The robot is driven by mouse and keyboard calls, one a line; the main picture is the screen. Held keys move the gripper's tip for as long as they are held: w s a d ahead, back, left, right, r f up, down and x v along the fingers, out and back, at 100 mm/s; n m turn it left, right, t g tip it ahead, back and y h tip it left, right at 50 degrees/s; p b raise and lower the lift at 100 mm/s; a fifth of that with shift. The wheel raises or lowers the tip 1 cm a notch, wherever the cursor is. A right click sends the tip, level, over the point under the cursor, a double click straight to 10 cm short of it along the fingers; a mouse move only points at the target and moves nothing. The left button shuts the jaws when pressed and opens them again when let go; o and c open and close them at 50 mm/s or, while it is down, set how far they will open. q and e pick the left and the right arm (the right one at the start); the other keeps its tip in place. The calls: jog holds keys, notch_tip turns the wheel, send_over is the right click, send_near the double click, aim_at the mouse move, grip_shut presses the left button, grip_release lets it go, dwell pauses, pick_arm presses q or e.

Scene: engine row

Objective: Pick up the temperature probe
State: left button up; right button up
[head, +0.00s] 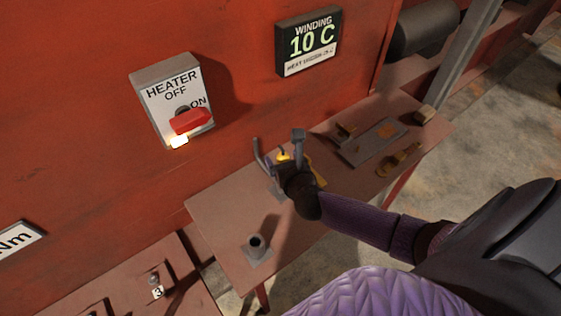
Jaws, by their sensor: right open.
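My right gripper (277,142) is open above the bench (225,205), with its two fingers spread apart. A small yellow piece (283,156), likely the top of the temperature probe, shows between the fingers. A dark thin part rises from it. More yellow (319,178) shows just right of the gripper's wrist; I cannot tell whether it belongs to the same thing. A grey foot (275,191) shows partly under the gripper. The gripper and wrist hide most of what is there, and I cannot tell whether the fingers touch it. My left gripper is not in view.
An empty grey socket on a square base (257,246) stands on the near bench. A flat grey plate (373,142) and brownish pieces (399,160) lie at the right. The red wall carries a heater switch box (150,83) and a display reading 10 C (309,42).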

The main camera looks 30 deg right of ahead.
jog(key=shift+x, duration=1.2)
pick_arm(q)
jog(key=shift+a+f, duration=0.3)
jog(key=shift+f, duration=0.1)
pick_arm(e)
jog(key=shift+s, duration=0.1)
jog(key=c, duration=0.9)
grip_shut()
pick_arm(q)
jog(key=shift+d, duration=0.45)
